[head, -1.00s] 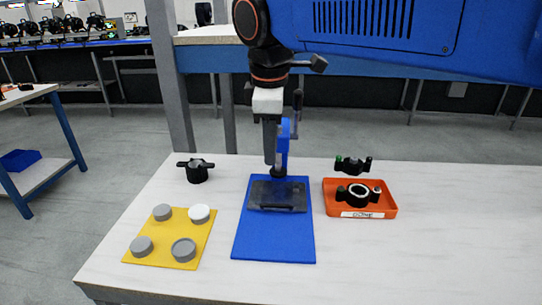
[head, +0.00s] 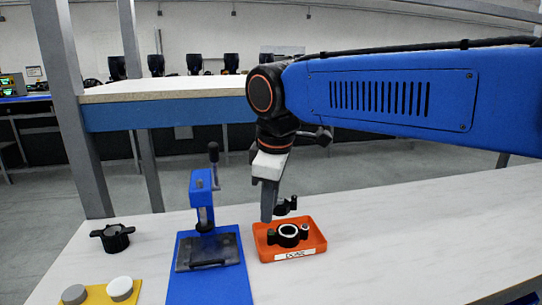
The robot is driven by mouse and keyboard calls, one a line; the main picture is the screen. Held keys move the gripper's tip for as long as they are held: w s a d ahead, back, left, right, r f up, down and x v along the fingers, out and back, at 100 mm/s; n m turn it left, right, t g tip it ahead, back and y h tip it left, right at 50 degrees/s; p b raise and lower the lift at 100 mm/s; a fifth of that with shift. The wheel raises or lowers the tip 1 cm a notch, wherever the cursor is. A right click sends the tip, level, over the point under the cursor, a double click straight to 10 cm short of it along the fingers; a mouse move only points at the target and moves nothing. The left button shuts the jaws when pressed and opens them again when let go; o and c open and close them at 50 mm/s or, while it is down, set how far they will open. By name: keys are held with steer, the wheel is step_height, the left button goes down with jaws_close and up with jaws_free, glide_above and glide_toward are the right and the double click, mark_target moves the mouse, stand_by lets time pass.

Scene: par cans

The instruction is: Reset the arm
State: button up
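My gripper (head: 267,212) hangs from my blue arm, pointing down at the left back edge of the orange tray. Its fingers line up as one grey strip, so its opening does not show. The orange tray (head: 310,252) has a label that seems to read "DONE" and holds a black clamp with a pale ring (head: 288,235). A second black clamp (head: 287,206) shows just behind the tray, partly hidden by my gripper; I cannot tell if they touch. A blue hand press (head: 202,190) with a dark base stands on a blue mat (head: 210,288), left of my gripper.
A black knobbed part (head: 114,237) stands at the left of the white table (head: 420,240). A yellow mat (head: 98,295) with grey and white discs is cut off at the bottom left. A raised shelf (head: 170,98) on grey posts stands behind. The table's right side is clear.

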steer(key=s+d+f+m+t, duration=0.1)
steer(key=s+d+f+m, duration=0.2)
steer(key=d, duration=0.7)
steer(key=s+d+f+m, duration=0.2)
steer(key=d+f+m, duration=0.25)
steer(key=d, duration=0.45)
steer(key=s+d+f+m+t, duration=0.1)
steer(key=s+d+f+m, duration=0.7)
steer(key=s+d+f, duration=0.1)
steer(key=shift+s+d+f+h, duration=0.25)
steer(key=shift+d+f+h, duration=0.2)
steer(key=shift+d, duration=0.45)
